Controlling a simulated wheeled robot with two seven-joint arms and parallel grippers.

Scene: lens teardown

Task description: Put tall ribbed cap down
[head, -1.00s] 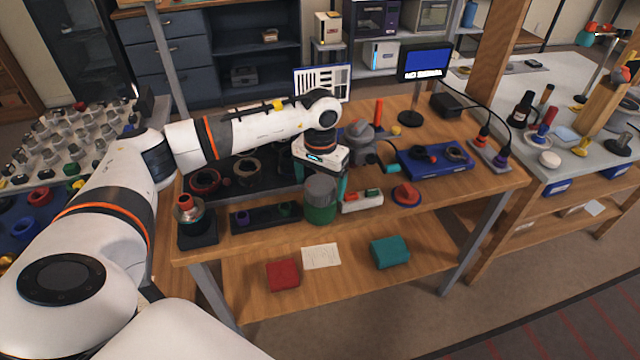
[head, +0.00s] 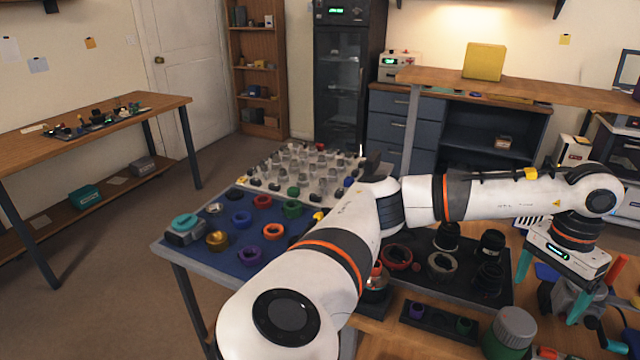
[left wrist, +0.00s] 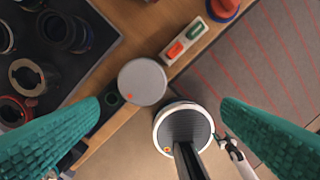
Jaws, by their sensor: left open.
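A grey round top with fine ribbing (head: 516,324) sits on a green body at the bench's front edge. It best fits the tall ribbed cap, though I cannot tell whether top and body are one piece. In the left wrist view, a plain grey disc with an orange dot (left wrist: 143,82) seems to be its top. My left gripper (head: 548,300) hangs above and beside it, with teal fingers spread. In the left wrist view nothing is clamped between the fingers (left wrist: 165,100), and the disc lies below them. My right gripper is not in view.
Left of the cap is a narrow black holder (head: 438,320) with purple and green inserts. Behind it, a dark tray (head: 410,275) carries several rings and lens parts. A block with red and green buttons (left wrist: 186,42) lies beside the cap. A blue mat (head: 215,255) holds several coloured rings.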

